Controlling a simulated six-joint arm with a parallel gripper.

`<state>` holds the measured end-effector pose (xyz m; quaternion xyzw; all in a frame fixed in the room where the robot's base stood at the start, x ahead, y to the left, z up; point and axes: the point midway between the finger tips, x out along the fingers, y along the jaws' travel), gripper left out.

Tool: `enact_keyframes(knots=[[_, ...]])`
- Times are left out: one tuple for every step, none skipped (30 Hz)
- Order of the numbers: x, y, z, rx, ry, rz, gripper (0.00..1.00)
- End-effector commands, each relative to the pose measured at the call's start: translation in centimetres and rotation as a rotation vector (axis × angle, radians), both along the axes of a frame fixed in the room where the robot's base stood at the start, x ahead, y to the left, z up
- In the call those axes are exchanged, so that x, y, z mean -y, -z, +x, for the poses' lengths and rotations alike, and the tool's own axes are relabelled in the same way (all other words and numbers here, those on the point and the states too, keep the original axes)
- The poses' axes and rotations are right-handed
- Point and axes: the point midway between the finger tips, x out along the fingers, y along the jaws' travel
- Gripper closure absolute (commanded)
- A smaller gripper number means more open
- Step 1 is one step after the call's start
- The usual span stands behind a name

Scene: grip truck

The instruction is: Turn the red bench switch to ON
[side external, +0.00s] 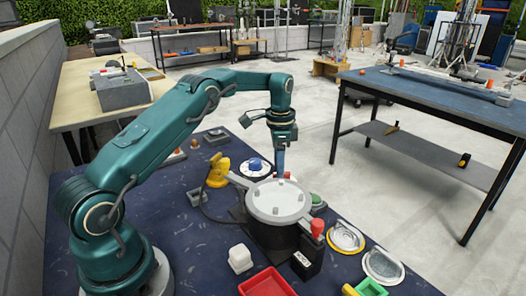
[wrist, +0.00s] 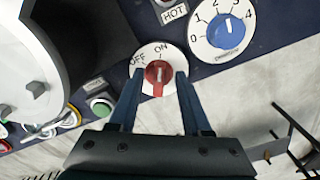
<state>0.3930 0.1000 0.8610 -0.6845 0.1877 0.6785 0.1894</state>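The red bench switch (wrist: 158,75) sits on a round white plate marked OFF and ON in the wrist view. OFF is at the plate's upper left and ON at its top. A pale line on the knob runs roughly up and down; which mark it points to is hard to tell. My gripper (wrist: 160,73) is open, with one blue finger on each side of the knob and gaps between. In the side view, my gripper (side external: 279,170) points down behind the round pot, and the switch is mostly hidden there.
A blue numbered dial (wrist: 228,28) is right of the switch, and a HOT label (wrist: 174,12) is above it. A large pot with a pale lid (side external: 278,200) stands close by. A green button (wrist: 101,107), yellow-ringed parts and a red tray (side external: 266,284) share the bench.

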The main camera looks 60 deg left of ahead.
Motion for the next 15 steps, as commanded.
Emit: enact_keyframes(knots=[[0.0, 0.1, 0.0, -0.002, 0.000, 0.000, 0.53], [0.0, 0.1, -0.1, -0.004, 0.000, 0.000, 0.53], [0.0, 0.1, -0.1, -0.004, 0.000, 0.000, 0.53], [0.0, 0.1, -0.1, -0.005, -0.001, -0.001, 0.53], [0.0, 0.1, -0.1, -0.005, -0.001, -0.001, 0.53], [0.0, 0.1, -0.1, -0.006, -0.001, 0.000, 0.53], [0.0, 0.1, -0.1, -0.006, -0.001, 0.000, 0.53], [0.0, 0.1, -0.1, -0.006, -0.001, 0.000, 0.53], [0.0, -0.1, -0.1, -0.006, -0.001, 0.000, 0.53], [0.0, -0.3, -0.1, -0.004, -0.001, 0.000, 0.53], [-0.1, -0.6, -0.1, -0.004, -0.001, 0.001, 0.53], [-0.1, -1.1, 0.0, -0.003, -0.001, 0.002, 0.53], [-0.1, -1.5, 0.0, -0.002, -0.001, 0.001, 0.53], [-0.1, -1.9, 0.0, 0.000, -0.001, 0.001, 0.53], [0.0, -2.6, 0.0, 0.000, -0.001, 0.002, 0.53]])
